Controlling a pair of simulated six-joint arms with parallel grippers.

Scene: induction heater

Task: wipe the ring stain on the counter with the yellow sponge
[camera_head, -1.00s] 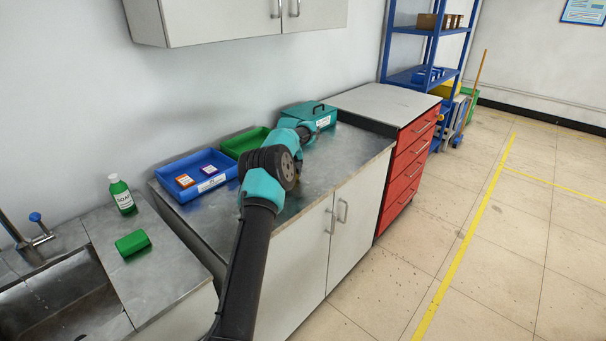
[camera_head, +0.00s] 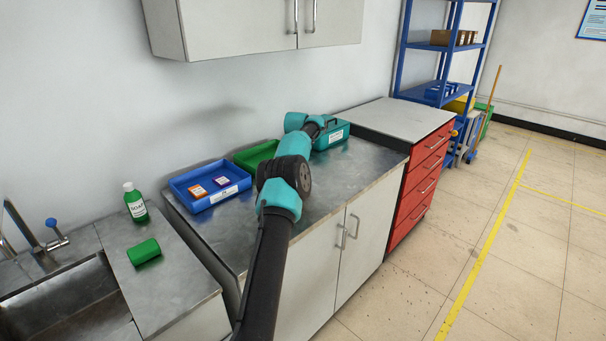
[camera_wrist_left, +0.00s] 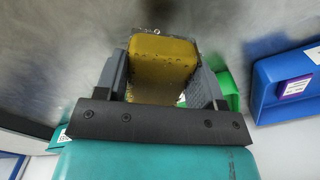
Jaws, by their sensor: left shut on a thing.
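The yellow sponge (camera_wrist_left: 163,52) is between the two fingers of my left gripper (camera_wrist_left: 162,76) in the left wrist view. The gripper is shut on it, and the sponge's far end sticks out past the fingers. The grey metal counter (camera_wrist_left: 60,50) lies beyond it; I cannot tell whether the sponge touches it. In the head view my left arm reaches over the counter (camera_head: 355,178), and its own links hide the gripper and sponge. I cannot make out a ring stain clearly in either view. My right gripper is not in view.
A blue tray (camera_head: 178,192) with small boxes and a green tray (camera_head: 243,158) stand along the wall. A teal case (camera_head: 332,134) is at the back. A soap bottle (camera_head: 136,205) and a green block (camera_head: 144,251) sit beside the sink (camera_head: 70,300).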

